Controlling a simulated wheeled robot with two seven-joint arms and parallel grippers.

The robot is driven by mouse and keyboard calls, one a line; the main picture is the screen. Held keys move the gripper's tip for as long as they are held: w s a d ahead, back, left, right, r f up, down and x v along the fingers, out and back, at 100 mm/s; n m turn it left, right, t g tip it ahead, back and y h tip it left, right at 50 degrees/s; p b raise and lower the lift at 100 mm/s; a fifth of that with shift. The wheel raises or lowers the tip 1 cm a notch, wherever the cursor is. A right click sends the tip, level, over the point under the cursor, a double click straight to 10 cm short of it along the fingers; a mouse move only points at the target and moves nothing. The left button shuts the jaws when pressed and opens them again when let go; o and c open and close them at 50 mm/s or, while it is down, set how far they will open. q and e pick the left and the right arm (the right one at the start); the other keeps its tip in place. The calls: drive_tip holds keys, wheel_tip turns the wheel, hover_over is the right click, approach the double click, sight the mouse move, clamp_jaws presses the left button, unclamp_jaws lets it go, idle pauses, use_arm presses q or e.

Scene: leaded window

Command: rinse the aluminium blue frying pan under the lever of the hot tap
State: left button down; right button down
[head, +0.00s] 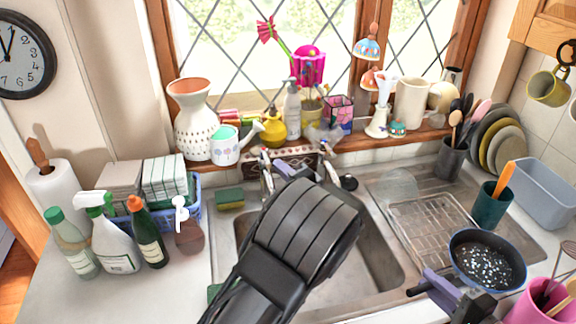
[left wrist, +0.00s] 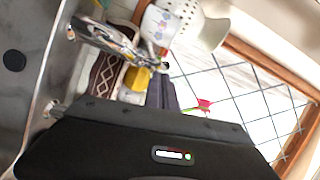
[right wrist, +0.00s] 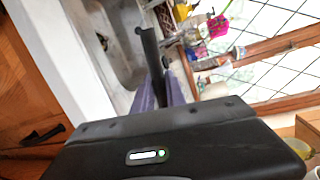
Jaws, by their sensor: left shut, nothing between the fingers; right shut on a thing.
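The blue frying pan (head: 487,262) is at the right of the head view, over the right front of the counter; its dark inside carries white specks. My right gripper (head: 440,287) is shut on its dark handle, which shows between the fingers in the right wrist view (right wrist: 149,48). The pan's body is hidden there. My left gripper (head: 290,172) is shut and empty behind the sink, between a left tap (head: 266,172) and a right tap (head: 326,160). A chrome tap (left wrist: 108,40) shows beside its fingers in the left wrist view. I cannot tell which tap is hot.
The sink basin (head: 375,262) is partly hidden by my left arm. A drainboard rack (head: 432,232) and green cup (head: 489,208) stand right, with a pink pot (head: 528,306) near the pan. Bottles (head: 147,235) stand left. The windowsill is crowded with vases and a watering can (head: 226,146).

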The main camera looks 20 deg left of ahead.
use_arm(q)
drive_tip(key=v, duration=1)
drive_tip(key=shift+d, duration=0.3)
drive_tip(key=shift+s, duration=0.1)
